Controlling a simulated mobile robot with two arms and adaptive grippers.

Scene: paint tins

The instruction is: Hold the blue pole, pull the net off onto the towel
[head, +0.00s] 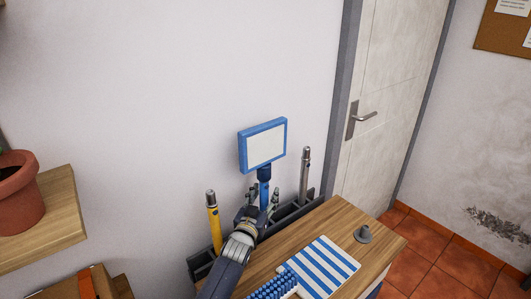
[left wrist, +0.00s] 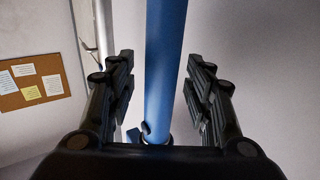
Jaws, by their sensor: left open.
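The blue pole (head: 264,192) stands upright in a dark rack at the back of the wooden table. The net (head: 263,146), a white rectangular panel in a blue frame, is on top of the pole. My left gripper (head: 261,197) is at the pole below the net. In the left wrist view the pole (left wrist: 165,65) runs between the two spread fingers (left wrist: 160,85), with visible gaps on both sides. The blue-and-white striped towel (head: 322,266) lies flat on the table. My right gripper is not in view.
A yellow pole (head: 213,224) and a grey pole (head: 305,172) stand in the rack (head: 299,212) on either side. A blue-bristled brush (head: 272,290) lies beside the towel, and a small grey cone (head: 363,235) stands on the table's right part.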

